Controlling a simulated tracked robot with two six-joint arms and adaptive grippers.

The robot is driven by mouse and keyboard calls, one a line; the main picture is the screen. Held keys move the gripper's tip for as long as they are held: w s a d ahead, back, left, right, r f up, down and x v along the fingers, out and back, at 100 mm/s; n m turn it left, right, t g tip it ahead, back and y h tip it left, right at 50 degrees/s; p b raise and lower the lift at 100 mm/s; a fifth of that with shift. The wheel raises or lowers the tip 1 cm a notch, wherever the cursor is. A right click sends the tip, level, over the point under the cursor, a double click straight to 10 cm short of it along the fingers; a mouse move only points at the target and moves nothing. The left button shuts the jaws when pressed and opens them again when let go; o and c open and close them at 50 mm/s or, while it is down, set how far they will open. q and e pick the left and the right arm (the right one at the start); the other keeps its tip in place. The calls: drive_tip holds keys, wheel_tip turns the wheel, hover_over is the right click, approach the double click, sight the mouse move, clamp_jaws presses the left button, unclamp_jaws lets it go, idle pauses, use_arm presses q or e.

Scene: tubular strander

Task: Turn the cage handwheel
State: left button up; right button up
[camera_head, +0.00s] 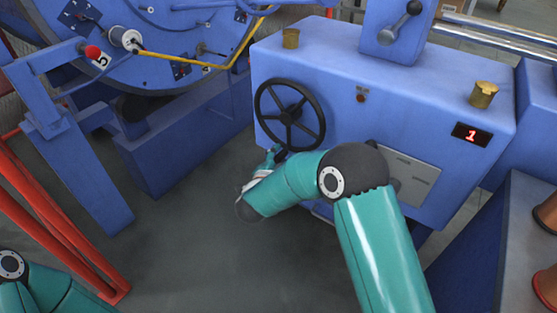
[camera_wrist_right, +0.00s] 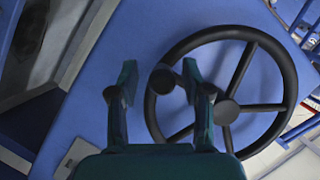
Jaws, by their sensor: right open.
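The cage handwheel (camera_head: 291,112) is a black spoked wheel on the front of the blue machine housing. In the right wrist view the handwheel (camera_wrist_right: 226,111) fills the right half, with its hub and several spokes clear. A round dark knob (camera_wrist_right: 162,81) sits at the near side of its rim. My right gripper (camera_head: 275,153) is at the wheel's lower left edge in the head view. In the wrist view my right gripper (camera_wrist_right: 160,72) is open, and the knob appears between its fingers. I cannot tell whether they touch. My left gripper is out of view.
The blue housing (camera_head: 335,85) carries a small lever (camera_head: 396,25), a red button (camera_head: 361,97) and a red display reading 1 (camera_head: 472,133). A large blue cage (camera_head: 170,50) stands left. Red rails (camera_head: 50,205) run at lower left. Floor (camera_head: 180,240) between is clear.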

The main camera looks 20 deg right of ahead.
drive_tip(key=shift+w+d, duration=0.1)
drive_tip(key=shift+w, duration=0.1)
clamp_jaws()
